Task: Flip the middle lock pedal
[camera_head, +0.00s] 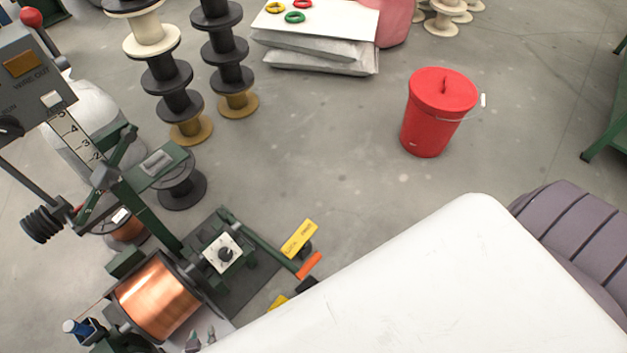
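The green winding machine (150,215) stands at the left with a copper-wound spool (158,298) low on it. At the end of its green bar are a yellow labelled plate (299,240) and an orange pedal-like piece (309,265). A black piece (307,285) and a yellow piece (278,302) show just below, partly hidden by a large white shape. I cannot tell which of these is the middle lock pedal or whether it is flipped. I make out neither my left nor my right gripper.
The large white surface (450,275) fills the lower right, beside a ribbed purple-grey shape (580,235). A red lidded bucket (428,130) stands on open floor. Stacked black spools (228,75) and pale sacks (315,60) stand behind. A green frame (608,125) edges the right.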

